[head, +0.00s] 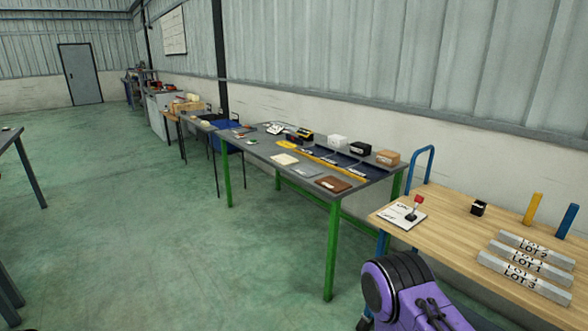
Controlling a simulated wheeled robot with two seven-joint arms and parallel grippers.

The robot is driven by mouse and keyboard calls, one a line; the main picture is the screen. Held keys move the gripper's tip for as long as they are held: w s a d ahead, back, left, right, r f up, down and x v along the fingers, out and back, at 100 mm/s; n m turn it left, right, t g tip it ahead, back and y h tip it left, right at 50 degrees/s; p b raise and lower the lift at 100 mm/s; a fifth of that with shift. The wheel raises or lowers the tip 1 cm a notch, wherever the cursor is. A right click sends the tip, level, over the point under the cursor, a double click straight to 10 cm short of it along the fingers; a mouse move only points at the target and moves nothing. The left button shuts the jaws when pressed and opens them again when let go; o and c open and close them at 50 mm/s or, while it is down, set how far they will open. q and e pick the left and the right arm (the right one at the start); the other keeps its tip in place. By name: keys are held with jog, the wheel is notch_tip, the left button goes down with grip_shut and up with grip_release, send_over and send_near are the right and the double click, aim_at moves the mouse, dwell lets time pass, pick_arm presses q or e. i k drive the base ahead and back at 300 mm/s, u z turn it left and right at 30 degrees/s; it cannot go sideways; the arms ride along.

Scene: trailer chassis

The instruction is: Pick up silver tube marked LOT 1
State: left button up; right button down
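Three silver tubes lie side by side on a wooden-topped bench (453,218) at the right of the head view. The tube marked LOT 1 (553,272) is the middle one. The tube marked LOT 2 (562,258) lies behind it, and the tube marked LOT 3 (550,288) lies in front of it. They are close together; I cannot tell whether they touch. A purple and black link of my own arm shows at the bottom, left of the bench's front edge. Neither of my grippers is in view.
On the wooden bench are a white sheet with a red-topped lever (414,209), a small black box (478,208), a yellow post (532,208) and a blue post (567,221). A green-legged table (262,150) with boxes and trays stands farther left.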

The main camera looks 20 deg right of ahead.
aim_at(564, 277)
jog(key=z, duration=0.7)
jog(key=i, duration=0.9)
jog(key=z, duration=1)
